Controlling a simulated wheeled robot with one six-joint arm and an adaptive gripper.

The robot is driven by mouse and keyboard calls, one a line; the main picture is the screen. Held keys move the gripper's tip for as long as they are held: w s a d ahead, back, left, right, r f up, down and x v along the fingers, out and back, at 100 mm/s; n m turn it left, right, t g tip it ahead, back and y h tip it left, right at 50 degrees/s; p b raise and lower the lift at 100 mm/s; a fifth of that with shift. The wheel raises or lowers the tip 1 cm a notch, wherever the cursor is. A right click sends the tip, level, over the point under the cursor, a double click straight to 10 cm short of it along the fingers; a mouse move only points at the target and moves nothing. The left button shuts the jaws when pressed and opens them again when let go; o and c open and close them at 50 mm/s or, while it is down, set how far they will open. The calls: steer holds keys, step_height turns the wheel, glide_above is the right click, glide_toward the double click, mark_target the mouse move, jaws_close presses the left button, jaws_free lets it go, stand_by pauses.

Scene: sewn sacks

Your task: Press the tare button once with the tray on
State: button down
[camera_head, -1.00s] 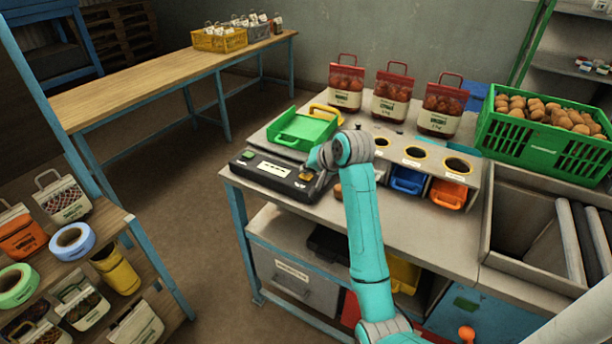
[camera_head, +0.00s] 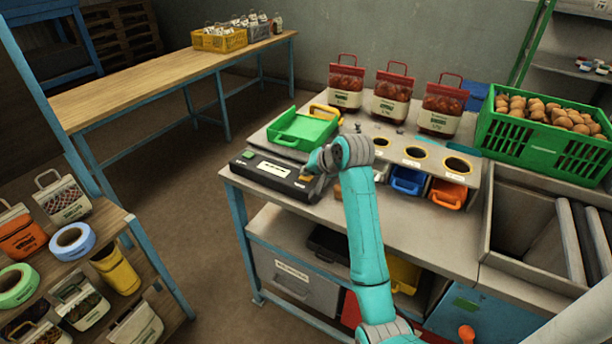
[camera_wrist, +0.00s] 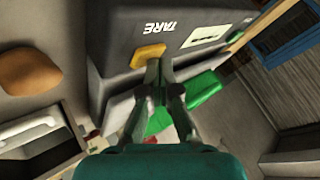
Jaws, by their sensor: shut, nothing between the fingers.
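The scale is a dark box (camera_head: 258,182) at the bench's left front, with a pale label panel on its face. The green tray (camera_head: 300,130) sits on top of the scale. In the wrist view the word TARE is on the scale's dark face (camera_wrist: 115,40), beside the yellow tare button (camera_wrist: 148,55). My gripper (camera_wrist: 160,66) is shut and empty, its fingertips at the edge of the button; I cannot tell whether they touch it. In the head view my wrist hides the gripper's fingertips, and a small part of the yellow button (camera_head: 306,178) shows.
Three red-topped bags (camera_head: 391,98) stand at the bench's back. Right of my wrist is a panel with round holes (camera_head: 398,150) above blue and orange bins. A green crate of potatoes (camera_head: 535,150) stands further right. A yellow-handled item (camera_head: 325,110) is behind the tray.

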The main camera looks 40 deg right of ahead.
mark_target(308, 178)
steer(key=shift+r, duration=0.85)
steer(key=shift+r, duration=0.15)
steer(key=shift+r, duration=2.35)
steer(key=shift+s, duration=0.1)
